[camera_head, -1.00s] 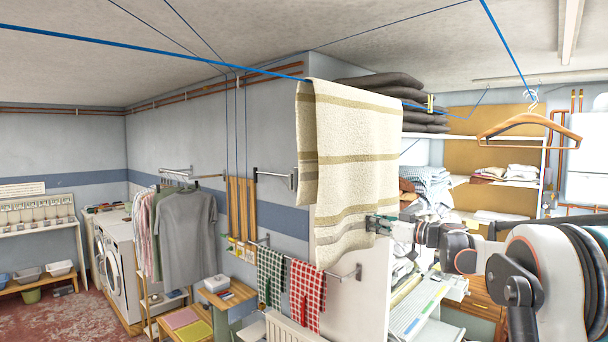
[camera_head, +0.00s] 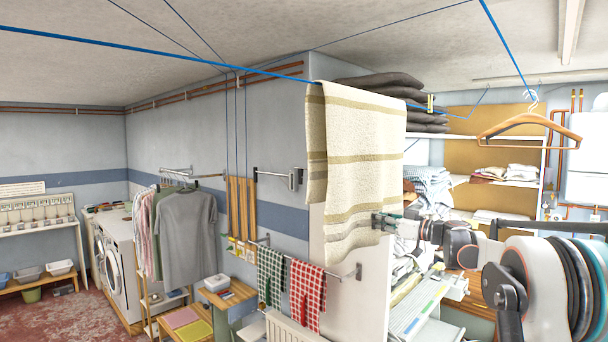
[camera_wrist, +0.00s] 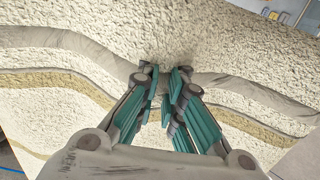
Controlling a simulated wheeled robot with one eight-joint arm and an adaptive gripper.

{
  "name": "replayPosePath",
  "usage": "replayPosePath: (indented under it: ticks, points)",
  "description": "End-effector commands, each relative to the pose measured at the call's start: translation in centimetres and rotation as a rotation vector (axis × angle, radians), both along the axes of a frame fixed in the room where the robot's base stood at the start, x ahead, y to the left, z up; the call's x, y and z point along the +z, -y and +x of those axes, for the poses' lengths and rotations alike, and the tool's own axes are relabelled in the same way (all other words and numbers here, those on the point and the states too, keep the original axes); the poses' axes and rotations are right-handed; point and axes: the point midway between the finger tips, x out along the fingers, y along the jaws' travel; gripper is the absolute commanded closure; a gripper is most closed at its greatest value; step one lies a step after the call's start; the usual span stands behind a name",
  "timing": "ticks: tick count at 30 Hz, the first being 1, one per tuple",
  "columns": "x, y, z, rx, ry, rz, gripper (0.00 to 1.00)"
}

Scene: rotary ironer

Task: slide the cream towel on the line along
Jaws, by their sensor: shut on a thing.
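The cream towel (camera_head: 362,150) with tan stripes hangs folded over the blue line (camera_head: 250,73) in the head view. My gripper (camera_head: 378,220) is at the towel's lower right edge. In the wrist view the towel (camera_wrist: 100,60) fills most of the picture, and my gripper (camera_wrist: 166,80) is shut on a pinched fold of it, with creases running out to both sides. The towel's far side is mostly hidden behind its front layer.
A wooden hanger (camera_head: 528,124) hangs on the line at the right. Checked cloths (camera_head: 306,290) hang on a wall rail below the towel. Shelves with linen stand behind my arm.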

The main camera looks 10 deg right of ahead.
Motion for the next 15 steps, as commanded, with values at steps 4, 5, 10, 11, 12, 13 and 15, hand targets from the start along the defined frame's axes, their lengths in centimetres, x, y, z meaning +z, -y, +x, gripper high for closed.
replayPosePath:
  ticks: [4, 5, 10, 11, 12, 13, 15]
  points:
    - [0.0, 0.7, 0.5, -0.001, 0.000, 0.000, 1.00]
    - [0.0, 0.9, 0.6, -0.001, 0.000, 0.000, 1.00]
    - [0.0, 1.6, 1.1, -0.002, 0.000, 0.000, 1.00]
    - [0.0, 1.7, 1.2, -0.002, 0.000, 0.000, 1.00]
    - [0.0, 1.9, 1.3, -0.002, 0.000, 0.000, 1.00]
    - [0.0, 2.0, 1.4, -0.002, 0.000, 0.000, 1.00]
    - [0.0, 2.1, 1.5, -0.002, 0.000, 0.000, 1.00]
